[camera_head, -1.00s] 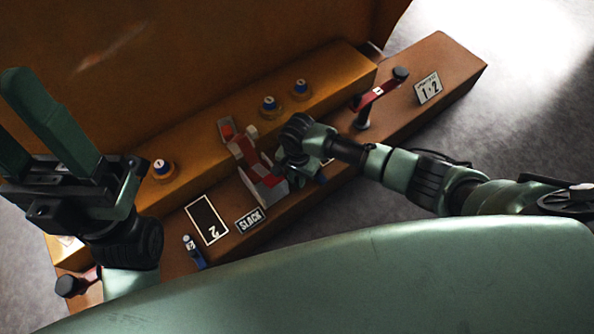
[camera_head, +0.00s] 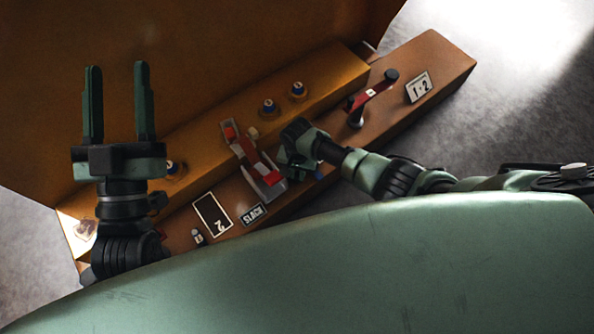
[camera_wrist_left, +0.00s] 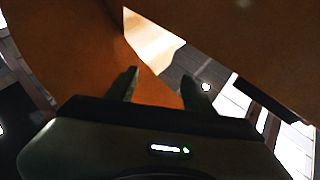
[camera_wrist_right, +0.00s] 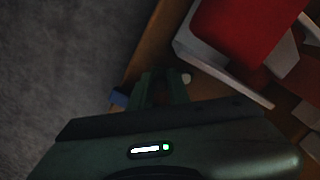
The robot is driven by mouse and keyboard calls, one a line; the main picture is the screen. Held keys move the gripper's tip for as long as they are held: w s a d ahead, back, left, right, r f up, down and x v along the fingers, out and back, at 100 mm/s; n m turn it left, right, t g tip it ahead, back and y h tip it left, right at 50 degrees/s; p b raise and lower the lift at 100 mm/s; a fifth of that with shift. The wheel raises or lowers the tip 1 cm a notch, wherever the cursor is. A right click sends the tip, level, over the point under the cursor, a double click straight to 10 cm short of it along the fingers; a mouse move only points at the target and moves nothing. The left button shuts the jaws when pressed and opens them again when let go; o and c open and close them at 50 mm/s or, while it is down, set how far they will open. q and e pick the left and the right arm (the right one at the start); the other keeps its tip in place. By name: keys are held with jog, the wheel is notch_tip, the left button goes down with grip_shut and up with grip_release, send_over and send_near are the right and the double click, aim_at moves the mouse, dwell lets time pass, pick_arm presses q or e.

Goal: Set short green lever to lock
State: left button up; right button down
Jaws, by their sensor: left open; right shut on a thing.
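My right gripper (camera_head: 296,166) is low at the console, just right of a red and grey lever mechanism (camera_head: 254,160). In the right wrist view its fingers (camera_wrist_right: 160,82) are close together on something they hide. I cannot make out a short green lever apart from my own green gripper parts. The mechanism's red and grey parts also show in the right wrist view (camera_wrist_right: 235,30). My left gripper (camera_head: 116,68) is open and empty, raised at the left, fingers pointing up the picture. Its fingers also show apart in the left wrist view (camera_wrist_left: 165,80).
The brown console (camera_head: 440,75) has a red lever (camera_head: 370,92) with a black knob, a "1-2" plate (camera_head: 418,87), a "SLACK" plate (camera_head: 254,214) and a "2" plate (camera_head: 212,215). Blue-collared knobs (camera_head: 268,106) sit on the yellow ledge. Grey floor is open at right.

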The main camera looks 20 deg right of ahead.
jog(key=shift+d+n+p, duration=0.1)
jog(key=shift+n+p, duration=0.25)
jog(key=shift+n, duration=0.15)
jog(key=shift+w+d+n, duration=0.1)
jog(key=shift+w+n, duration=0.1)
jog(key=shift+n, duration=0.5)
jog(key=shift+w+d+n, duration=0.15)
jog(key=shift+w+n, duration=0.05)
jog(key=shift+n, duration=0.4)
jog(key=shift+w+d+n, duration=0.1)
jog(key=shift+w+n, duration=0.05)
jog(key=shift+n, duration=0.45)
jog(key=shift+w+d+n, duration=0.1)
jog(key=shift+w+n, duration=0.2)
jog(key=shift+n, duration=0.7)
pick_arm(q)
jog(key=shift+w+a+f+g+y, duration=0.1)
jog(key=shift+w+f+g+y, duration=0.15)
jog(key=shift+f+g, duration=0.4)
jog(key=shift+w+f+g+y, duration=0.15)
jog(key=shift+w+f+g, duration=0.2)
jog(key=shift+f, duration=0.65)
jog(key=shift+w+a+f+g+y, duration=0.1)
jog(key=shift+w+f+g+y, duration=0.1)
jog(key=shift+f+g, duration=0.45)
pick_arm(e)
jog(key=shift+w+n, duration=0.2)
jog(key=shift+n, duration=0.4)
pick_arm(q)
jog(key=shift+d, duration=0.1)
